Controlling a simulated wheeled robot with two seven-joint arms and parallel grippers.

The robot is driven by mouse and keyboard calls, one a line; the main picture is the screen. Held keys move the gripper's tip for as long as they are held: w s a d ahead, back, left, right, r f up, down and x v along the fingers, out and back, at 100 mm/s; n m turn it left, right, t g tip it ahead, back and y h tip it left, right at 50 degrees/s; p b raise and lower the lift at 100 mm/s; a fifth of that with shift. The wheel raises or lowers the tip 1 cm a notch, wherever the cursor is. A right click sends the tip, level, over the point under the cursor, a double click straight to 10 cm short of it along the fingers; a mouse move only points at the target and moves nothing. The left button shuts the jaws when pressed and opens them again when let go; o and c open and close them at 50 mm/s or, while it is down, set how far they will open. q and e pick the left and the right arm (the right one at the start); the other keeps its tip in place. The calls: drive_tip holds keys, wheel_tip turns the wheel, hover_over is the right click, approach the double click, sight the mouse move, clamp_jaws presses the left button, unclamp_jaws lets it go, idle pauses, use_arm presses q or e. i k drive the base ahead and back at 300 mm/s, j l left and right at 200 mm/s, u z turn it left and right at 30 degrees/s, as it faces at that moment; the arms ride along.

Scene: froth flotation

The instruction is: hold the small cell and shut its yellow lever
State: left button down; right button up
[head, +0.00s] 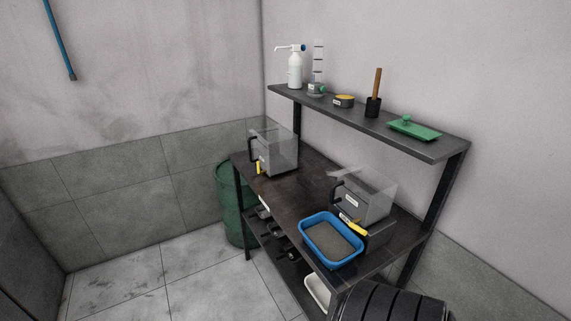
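Two clear-walled cells with black handles and yellow levers stand on the dark bench. One cell (275,152) is at the far left end, with its yellow lever (258,168) low on its front, pointing steeply down. The other cell (366,197) is nearer, at the right, on a dark base; its yellow lever (354,227) slants down to the right at the front. I cannot tell for sure which cell is the small one, nor whether either lever is open or shut. Neither of my grippers is in view.
A blue tray (305,238) of grey material sits at the bench's front edge by the nearer cell. The shelf above (440,148) holds a pump bottle (295,70) and other small items. A green drum (229,205) stands left of the bench (290,205). The floor at left is clear.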

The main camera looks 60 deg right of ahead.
sight(358, 230)
drive_tip(key=i+j+z, duration=0.1)
drive_tip(key=i+z, duration=0.3)
drive_tip(key=i+j+z, duration=0.2)
drive_tip(key=i+z, duration=0.15)
drive_tip(key=i+j+z, duration=0.4)
drive_tip(key=i+z, duration=0.15)
drive_tip(key=z, duration=0.35)
drive_tip(key=i+z, duration=0.2)
drive_tip(key=z, duration=0.25)
drive_tip(key=i+j+z, duration=0.15)
drive_tip(key=z, duration=0.35)
drive_tip(key=i+j+z, duration=0.1)
drive_tip(key=z, duration=0.4)
drive_tip(key=i+j+z, duration=0.1)
drive_tip(key=j+z, duration=0.15)
drive_tip(key=z, duration=0.25)
drive_tip(key=j+z, duration=0.25)
drive_tip(key=z, duration=0.2)
drive_tip(key=i+j+z, duration=0.1)
drive_tip(key=j+z, duration=0.15)
drive_tip(key=z, duration=0.25)
